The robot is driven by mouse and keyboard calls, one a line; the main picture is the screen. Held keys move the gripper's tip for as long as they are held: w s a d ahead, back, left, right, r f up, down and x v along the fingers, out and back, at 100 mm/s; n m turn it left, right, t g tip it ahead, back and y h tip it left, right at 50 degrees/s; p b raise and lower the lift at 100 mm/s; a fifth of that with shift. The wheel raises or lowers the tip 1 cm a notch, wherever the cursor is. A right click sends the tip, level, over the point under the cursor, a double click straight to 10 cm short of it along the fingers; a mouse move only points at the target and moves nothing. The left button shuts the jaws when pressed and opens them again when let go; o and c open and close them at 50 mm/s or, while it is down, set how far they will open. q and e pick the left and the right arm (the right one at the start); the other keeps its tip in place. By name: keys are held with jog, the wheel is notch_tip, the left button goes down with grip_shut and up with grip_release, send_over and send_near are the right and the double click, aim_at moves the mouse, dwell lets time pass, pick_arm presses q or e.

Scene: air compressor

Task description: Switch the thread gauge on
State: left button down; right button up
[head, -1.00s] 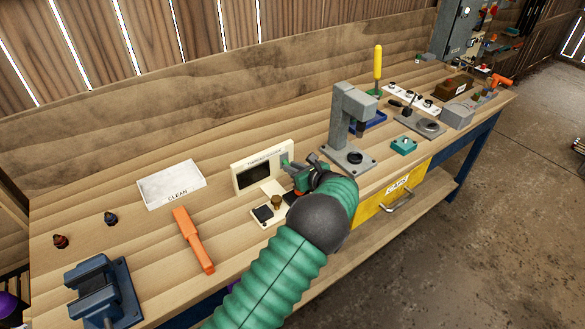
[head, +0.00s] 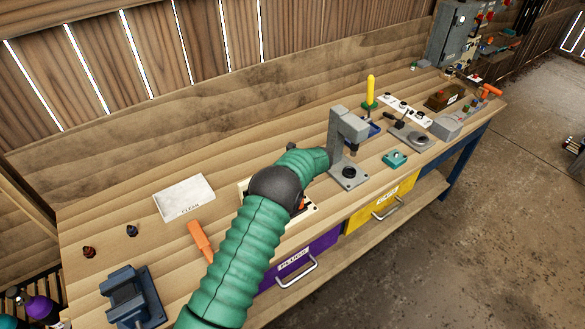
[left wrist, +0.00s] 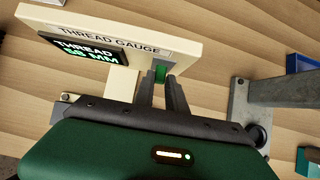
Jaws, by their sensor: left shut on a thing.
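The thread gauge (left wrist: 190,47) is a cream panel with a dark display (left wrist: 88,50). The display is lit with green-white text that seems to read THREAD 58 MM. A green switch (left wrist: 160,73) is set in the panel right of the display. My left gripper (left wrist: 161,80) has its fingertips at the panel, shut on the green switch. In the head view my left arm hides most of the gauge; only a cream edge (head: 243,188) shows, and the fingers are hidden. My right gripper is in neither view.
A grey press stand (head: 349,178) is close right of the gauge. A white CLEAN tray (head: 184,198), an orange tool (head: 200,241) and a blue vise (head: 132,297) are to the left. Purple (head: 322,249) and yellow (head: 366,213) drawers are below the front edge.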

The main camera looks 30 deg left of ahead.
pick_arm(q)
jog(key=shift+w+a+r+g+h, duration=0.2)
jog(key=shift+a+r+g+h, duration=0.15)
jog(key=shift+h, duration=0.45)
jog(key=shift+a+g+h+b, duration=0.15)
jog(key=shift+g+h+b, duration=0.15)
jog(key=shift+h, duration=0.4)
jog(key=shift+r+b, duration=0.1)
jog(key=shift+b, duration=0.25)
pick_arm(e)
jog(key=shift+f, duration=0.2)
pick_arm(q)
jog(key=shift+h, duration=0.3)
jog(key=c, duration=1.7)
grip_release()
jog(key=shift+o, duration=1.1)
jog(key=shift+w+a, duration=0.1)
jog(key=shift+o, duration=0.6)
jog(key=shift+w+a+g, duration=0.15)
jog(key=shift+g, duration=0.1)
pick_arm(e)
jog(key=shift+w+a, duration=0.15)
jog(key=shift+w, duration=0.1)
